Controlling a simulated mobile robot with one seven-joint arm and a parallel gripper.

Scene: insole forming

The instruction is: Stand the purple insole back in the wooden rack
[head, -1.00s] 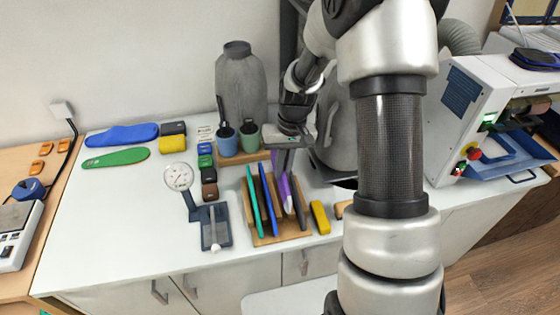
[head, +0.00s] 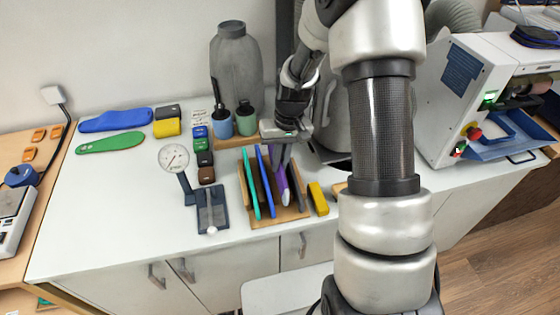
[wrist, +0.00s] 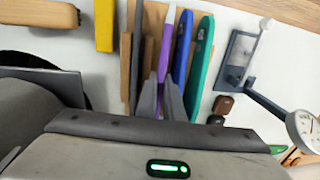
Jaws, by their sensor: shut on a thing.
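The wooden rack (head: 268,222) stands on the white counter and holds a teal insole (head: 250,190), a blue insole (head: 264,169) and a dark grey one (head: 301,190). My gripper (head: 284,161) is above the rack, its fingers pointing down. It is shut on the purple insole (head: 284,188), which is upright between the blue and grey ones. In the wrist view the fingers (wrist: 160,92) close on the purple insole (wrist: 165,46), with the blue insole (wrist: 182,50) close beside it. Whether its lower edge touches the rack base is hidden.
A yellow block (head: 318,198) lies just right of the rack. A dial gauge (head: 174,158) on a dark stand is to the left. Blue and green bottles (head: 245,118) and a grey vessel stand behind. Free counter lies left and in front.

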